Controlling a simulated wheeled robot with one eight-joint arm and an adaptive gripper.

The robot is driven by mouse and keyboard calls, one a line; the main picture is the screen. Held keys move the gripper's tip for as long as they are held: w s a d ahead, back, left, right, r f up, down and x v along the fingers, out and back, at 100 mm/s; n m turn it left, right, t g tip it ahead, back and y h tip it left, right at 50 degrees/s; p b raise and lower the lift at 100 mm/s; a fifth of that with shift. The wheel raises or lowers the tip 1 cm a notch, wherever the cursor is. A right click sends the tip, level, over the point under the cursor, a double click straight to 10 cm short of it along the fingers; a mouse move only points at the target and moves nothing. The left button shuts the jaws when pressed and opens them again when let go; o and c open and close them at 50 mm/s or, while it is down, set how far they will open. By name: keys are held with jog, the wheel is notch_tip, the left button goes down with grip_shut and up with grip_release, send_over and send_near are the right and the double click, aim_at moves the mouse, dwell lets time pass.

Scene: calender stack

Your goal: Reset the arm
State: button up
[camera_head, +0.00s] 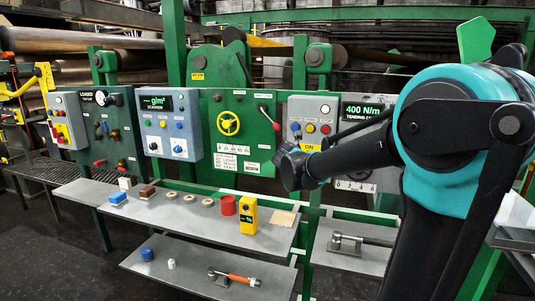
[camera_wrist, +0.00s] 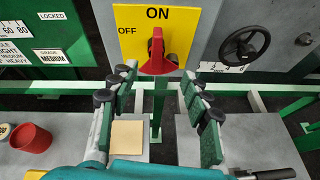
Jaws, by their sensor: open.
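My arm comes in from the right side of the head view, and my gripper (camera_head: 290,168) hangs in front of the machine's panels, above the grey shelf. In the wrist view, my gripper (camera_wrist: 158,78) is open, with its green-padded fingers spread apart and nothing between them. A red rotary switch (camera_wrist: 156,52) on a yellow ON/OFF plate (camera_wrist: 185,18) lies ahead of the fingers. Its handle stands upright under the word ON. The fingers look apart from it. In the head view the switch is mostly hidden by my arm, and the yellow plate (camera_head: 309,148) shows only in part.
The grey shelf (camera_head: 190,217) carries a blue block (camera_head: 118,198), a red cup (camera_head: 228,205), a yellow device (camera_head: 248,215) and several small rings. A lower shelf (camera_head: 195,270) holds a hammer-like tool (camera_head: 235,278). A black handwheel (camera_wrist: 245,43) is right of the switch.

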jog(key=s+d+f+m+g+y, duration=0.1)
jog(key=s+d+f+m+g, duration=0.25)
jog(key=s+f+m, duration=0.5)
jog(key=s+d+f+m+g, duration=0.2)
jog(key=s+d+f+m, duration=0.3)
jog(key=s+f+m, duration=0.4)
jog(key=s+a+f+m+g+y, duration=0.1)
jog(key=s+f+m+y, duration=0.1)
jog(key=s+f+m, duration=0.2)
jog(key=s+a+f+m+g+y, duration=0.1)
jog(key=s+f+m, duration=0.3)
jog(key=s+m, duration=0.4)
jog(key=s+a+g, duration=0.1)
jog(key=s, duration=0.3)
jog(key=shift+a+f+y, duration=0.25)
jog(key=shift+f+y, duration=0.1)
jog(key=shift+y, duration=0.05)
